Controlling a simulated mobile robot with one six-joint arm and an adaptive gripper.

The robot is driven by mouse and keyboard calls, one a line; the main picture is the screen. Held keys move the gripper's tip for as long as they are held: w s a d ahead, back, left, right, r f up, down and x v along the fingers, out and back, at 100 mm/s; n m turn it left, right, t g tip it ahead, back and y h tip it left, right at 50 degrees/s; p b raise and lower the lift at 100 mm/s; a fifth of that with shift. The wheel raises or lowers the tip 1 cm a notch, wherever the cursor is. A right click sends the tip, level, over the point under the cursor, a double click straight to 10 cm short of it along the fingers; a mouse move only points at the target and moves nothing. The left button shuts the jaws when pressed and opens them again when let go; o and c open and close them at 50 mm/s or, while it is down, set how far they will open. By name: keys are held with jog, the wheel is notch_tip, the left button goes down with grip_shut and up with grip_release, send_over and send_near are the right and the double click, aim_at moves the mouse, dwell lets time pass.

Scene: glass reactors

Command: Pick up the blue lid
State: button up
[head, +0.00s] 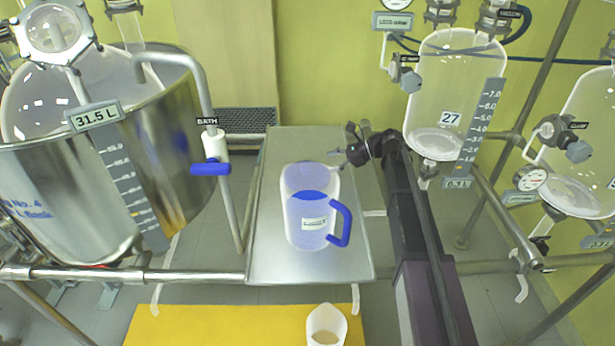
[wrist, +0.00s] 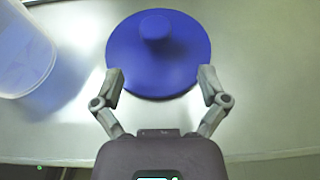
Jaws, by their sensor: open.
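The blue lid (wrist: 158,55) is a round disc with a raised knob. It lies knob up on the metal table in the wrist view. My gripper (wrist: 161,82) is open, with one fingertip on each side of the lid's near part; I cannot tell whether they touch it. Nothing is held. In the head view my gripper (head: 338,158) is small, at the right side of the table behind the pitcher.
A steel bath (head: 190,150) is at left, glass reactors at right (head: 450,75), and a white scoop-like container (head: 326,325) in front.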

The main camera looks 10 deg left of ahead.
jog(key=shift+a, duration=0.1)
jog(key=shift+b+x, duration=0.4)
jog(key=shift+x, duration=0.9)
jog(key=shift+s, duration=0.1)
jog(key=shift+s+b+x, duration=0.2)
jog(key=shift+b+x, duration=0.75)
jog(key=shift+x, duration=1.6)
jog(key=shift+r, duration=0.15)
jog(key=shift+c, duration=0.2)
jog(key=c, duration=1.2)
